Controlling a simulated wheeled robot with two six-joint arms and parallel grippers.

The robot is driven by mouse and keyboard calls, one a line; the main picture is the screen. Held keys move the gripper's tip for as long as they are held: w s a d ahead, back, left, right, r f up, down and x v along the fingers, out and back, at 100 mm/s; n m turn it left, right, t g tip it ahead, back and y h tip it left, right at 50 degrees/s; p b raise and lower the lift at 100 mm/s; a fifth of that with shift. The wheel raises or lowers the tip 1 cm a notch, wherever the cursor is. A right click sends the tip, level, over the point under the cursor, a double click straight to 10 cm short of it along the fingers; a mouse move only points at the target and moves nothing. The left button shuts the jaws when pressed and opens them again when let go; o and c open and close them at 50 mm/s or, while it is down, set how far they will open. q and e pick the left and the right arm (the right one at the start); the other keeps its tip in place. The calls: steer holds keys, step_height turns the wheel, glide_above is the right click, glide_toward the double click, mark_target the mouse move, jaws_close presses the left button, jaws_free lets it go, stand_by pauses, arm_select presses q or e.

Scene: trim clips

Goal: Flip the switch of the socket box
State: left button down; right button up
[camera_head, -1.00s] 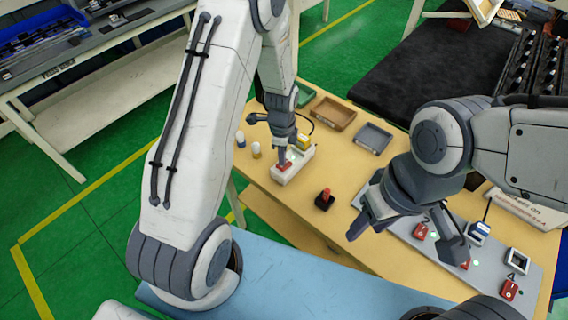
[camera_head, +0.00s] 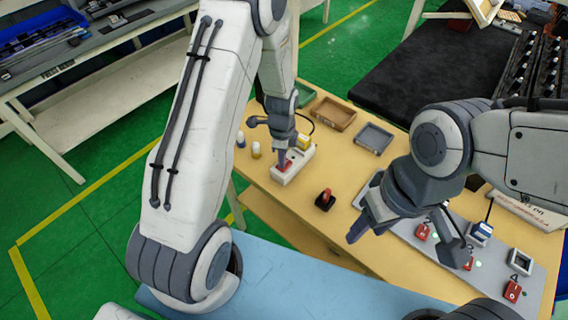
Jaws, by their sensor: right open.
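The socket box (camera_head: 300,168) is a white block with a red switch (camera_head: 288,164) on its near left end. It sits on the wooden table (camera_head: 262,190), with a yellow plug-like piece (camera_head: 304,143) at its far end. My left gripper (camera_head: 283,160) points down at the red switch, its tip at or just above it; I cannot tell if they touch, nor whether its fingers are open or shut. My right gripper (camera_head: 362,228) is open and empty, held above the table near the grey panel's left end.
A small black block with a red top (camera_head: 325,199) stands between the grippers. Brown (camera_head: 333,114) and grey (camera_head: 374,138) trays lie behind. Small bottles (camera_head: 256,150) stand at the left edge. A grey panel (camera_head: 440,248) with red switches lies at right.

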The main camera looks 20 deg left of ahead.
arm_select(q)
steer(key=shift+r+p, duration=2.85)
steer(key=shift+r, duration=0.65)
